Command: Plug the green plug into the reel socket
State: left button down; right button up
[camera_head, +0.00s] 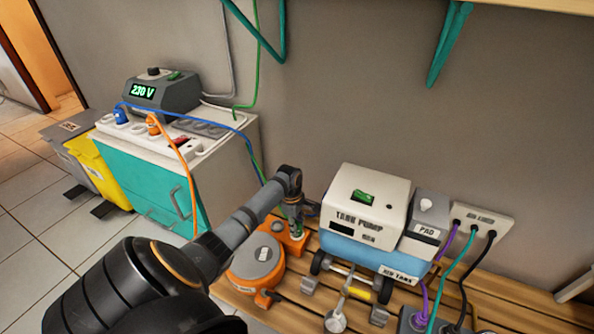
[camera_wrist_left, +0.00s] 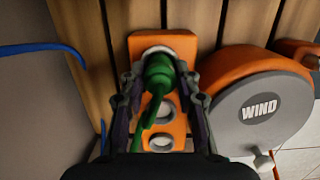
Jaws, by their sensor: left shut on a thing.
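My left gripper (camera_head: 299,212) points down over the orange socket block of the reel. In the left wrist view the fingers (camera_wrist_left: 160,95) are shut on the green plug (camera_wrist_left: 158,70). The plug is at the far, top socket of the orange socket block (camera_wrist_left: 181,128), whose pale rim shows around it. I cannot tell how deep it sits. Two open sockets show below it, partly covered by the green cable. The orange reel (camera_head: 243,272) with its grey "WIND" hub (camera_wrist_left: 262,108) is beside the block. My right gripper is not in view.
The tank pump unit (camera_head: 366,207) stands close right of my gripper. A wall outlet (camera_head: 483,217) with several cords is farther right. A white-topped teal cabinet (camera_head: 155,185) with a 230 V box (camera_head: 163,94) stands left. A blue cable (camera_wrist_left: 45,50) lies left in the wrist view.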

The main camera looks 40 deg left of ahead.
pick_arm(q)
jog(key=shift+f, duration=0.25)
jog(key=c, duration=0.9)
grip_release()
jog(key=shift+r, duration=0.1)
notch_tip(320, 180, up, 12)
jog(key=a, duration=0.1)
jog(key=shift+s+a, duration=0.15)
jog(key=shift+s, duration=0.05)
